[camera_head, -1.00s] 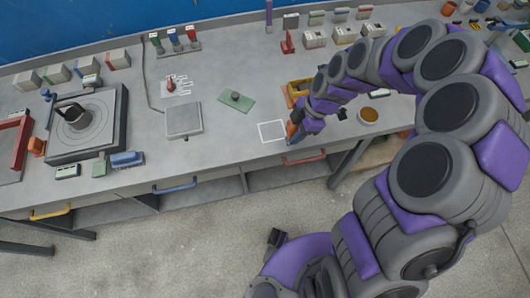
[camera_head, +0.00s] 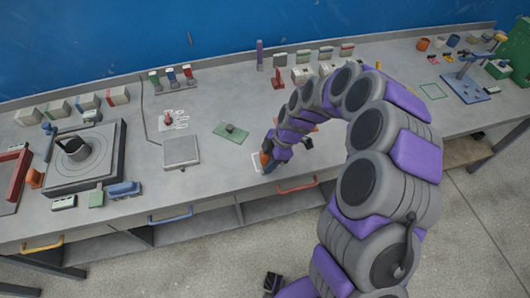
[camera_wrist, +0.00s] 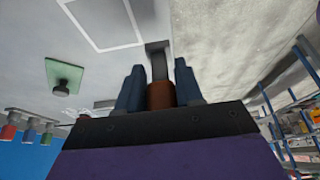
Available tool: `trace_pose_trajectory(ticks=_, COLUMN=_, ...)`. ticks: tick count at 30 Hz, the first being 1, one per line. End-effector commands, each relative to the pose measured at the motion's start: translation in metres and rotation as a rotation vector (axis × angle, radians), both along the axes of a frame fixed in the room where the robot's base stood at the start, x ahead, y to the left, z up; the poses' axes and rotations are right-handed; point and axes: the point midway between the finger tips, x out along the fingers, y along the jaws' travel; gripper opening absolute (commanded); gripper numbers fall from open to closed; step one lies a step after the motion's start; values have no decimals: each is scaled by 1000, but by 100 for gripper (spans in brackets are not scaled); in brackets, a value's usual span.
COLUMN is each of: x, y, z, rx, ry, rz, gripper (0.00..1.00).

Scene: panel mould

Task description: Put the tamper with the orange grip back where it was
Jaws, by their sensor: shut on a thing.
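My gripper (camera_wrist: 159,90) is shut on the orange-brown grip of the tamper (camera_wrist: 160,96). A grey shaft (camera_wrist: 158,64) runs on from the grip beyond my fingers. In the head view my gripper (camera_head: 266,160) is low over the bench near its front edge, with a bit of the orange grip showing. A white outlined square (camera_wrist: 137,44) is marked on the bench beside the tamper in the wrist view. In the head view my gripper partly hides this square. I cannot tell whether the tamper's lower end touches the bench.
A green plate with a dark knob (camera_head: 231,130) and a grey square plate (camera_head: 181,152) lie left of my gripper. A red-handled drawer (camera_head: 297,187) is below the front edge. A green outlined square (camera_head: 433,91) is on clear bench at right.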

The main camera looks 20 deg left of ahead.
Motion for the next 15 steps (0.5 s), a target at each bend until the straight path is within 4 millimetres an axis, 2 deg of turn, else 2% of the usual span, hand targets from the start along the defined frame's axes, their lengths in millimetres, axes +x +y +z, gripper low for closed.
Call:
trace_pose_trajectory(ticks=2, x=11, y=7, z=-3, rx=-1, ry=-2, rz=1, gripper=0)
trace_pose_trajectory(ticks=9, x=42, y=15, z=-3, rx=7, ry=-4, rz=-2, gripper=0)
trace_pose_trajectory(ticks=15, x=56, y=20, z=-4, rx=10, ry=-1, rz=-2, gripper=0)
